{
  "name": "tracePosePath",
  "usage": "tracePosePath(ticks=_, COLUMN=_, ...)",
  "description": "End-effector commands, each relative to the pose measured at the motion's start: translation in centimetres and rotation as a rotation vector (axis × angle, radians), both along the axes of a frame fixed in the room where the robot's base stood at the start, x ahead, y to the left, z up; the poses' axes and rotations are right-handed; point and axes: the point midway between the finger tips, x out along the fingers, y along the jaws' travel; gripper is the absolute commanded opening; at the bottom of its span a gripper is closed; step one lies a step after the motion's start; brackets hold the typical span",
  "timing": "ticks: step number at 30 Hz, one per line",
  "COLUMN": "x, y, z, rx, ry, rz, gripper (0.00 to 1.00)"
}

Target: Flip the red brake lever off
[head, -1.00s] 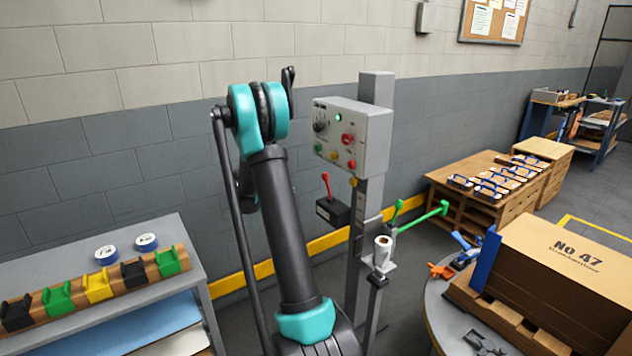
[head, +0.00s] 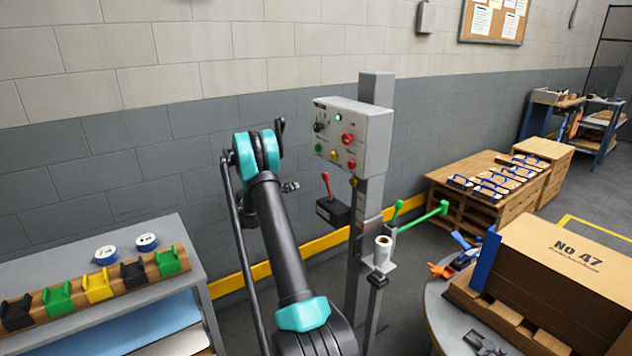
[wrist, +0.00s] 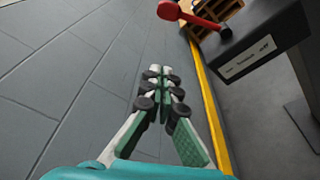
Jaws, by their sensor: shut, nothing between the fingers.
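The red brake lever (head: 326,186) stands up from a black box (head: 332,211) on the grey post, below the control panel. In the wrist view the red lever (wrist: 191,16) shows at the top, its round knob toward the left, above the labelled black box (wrist: 254,50). My gripper (wrist: 163,72) is shut and empty. Its fingertips are apart from the lever, below and left of it in the wrist view. In the head view my gripper (head: 291,187) is a small dark shape left of the lever, with a gap between them.
The control panel (head: 355,138) with coloured buttons is above the lever. A grey shelf (head: 190,222) with coloured blocks stands at left. The wall is close behind.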

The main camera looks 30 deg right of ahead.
Motion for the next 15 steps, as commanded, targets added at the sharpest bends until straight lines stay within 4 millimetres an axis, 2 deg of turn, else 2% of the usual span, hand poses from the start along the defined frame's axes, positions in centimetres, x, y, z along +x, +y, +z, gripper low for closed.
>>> tracePosePath(ticks=8, x=0.3, y=-1.0, z=-0.1, rx=0.001, ry=-0.001, rz=-0.001, gripper=0.00)
tracePosePath(ticks=15, x=1.3, y=-5.1, z=-0.6, rx=0.000, ry=0.000, rz=-0.004, gripper=0.00)
